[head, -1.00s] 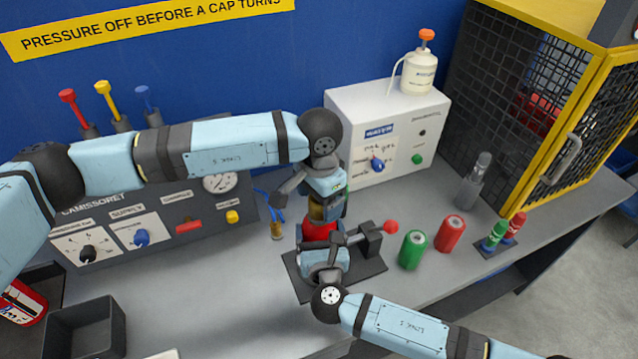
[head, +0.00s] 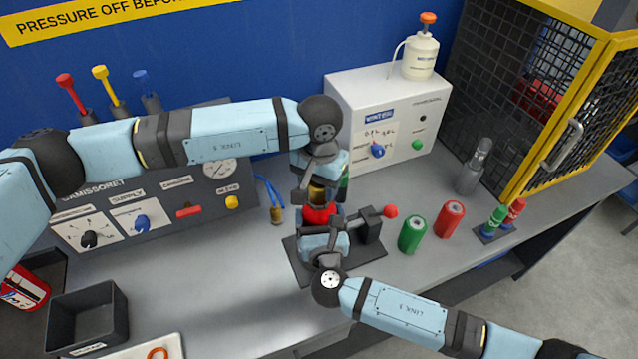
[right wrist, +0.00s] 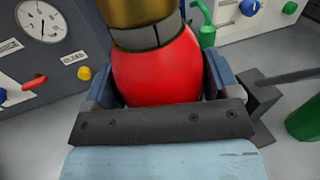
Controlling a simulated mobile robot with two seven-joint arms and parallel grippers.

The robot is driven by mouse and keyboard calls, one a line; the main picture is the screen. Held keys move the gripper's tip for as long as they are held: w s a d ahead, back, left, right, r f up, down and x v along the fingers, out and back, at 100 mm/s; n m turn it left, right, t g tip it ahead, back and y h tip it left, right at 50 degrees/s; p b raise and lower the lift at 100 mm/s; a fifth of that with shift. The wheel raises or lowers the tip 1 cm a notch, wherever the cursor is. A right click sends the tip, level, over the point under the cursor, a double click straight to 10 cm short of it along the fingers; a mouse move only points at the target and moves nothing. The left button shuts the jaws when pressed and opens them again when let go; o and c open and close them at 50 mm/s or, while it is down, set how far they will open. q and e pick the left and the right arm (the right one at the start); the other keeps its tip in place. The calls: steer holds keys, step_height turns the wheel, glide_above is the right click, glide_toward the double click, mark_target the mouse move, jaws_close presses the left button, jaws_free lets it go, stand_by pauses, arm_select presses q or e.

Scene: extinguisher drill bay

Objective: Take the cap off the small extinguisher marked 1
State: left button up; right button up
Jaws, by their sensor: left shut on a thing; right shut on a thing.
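The small extinguisher has a red body (head: 319,216) and stands upright in a dark holder (head: 370,254) on the bench. Its brass cap (right wrist: 138,12) sits on top, above a grey collar (right wrist: 148,38). My left gripper (head: 319,192) comes down from above and is shut on the brass cap, hiding part of it. My right gripper (head: 322,232) is shut on the red body from the front, with one finger on each side of it in the right wrist view (right wrist: 160,85). No number shows on the body.
The holder has a lever with a red knob (head: 390,211) on the right. Green (head: 412,235) and red (head: 450,219) cylinders stand to its right. A control panel (head: 160,215) is behind left, a white box (head: 390,120) behind. An empty dark tray (head: 88,318) is front left.

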arm_select(q)
steer(key=n, duration=1.3)
steer(key=shift+n, duration=0.3)
steer(key=n, duration=0.6)
steer(key=shift+n, duration=0.4)
steer(key=n, duration=0.6)
steer(key=shift+n, duration=0.3)
steer(key=n, duration=0.6)
steer(key=shift+n, duration=0.4)
steer(key=n, duration=0.9)
steer(key=shift+r, duration=0.1)
steer(key=n, duration=0.6)
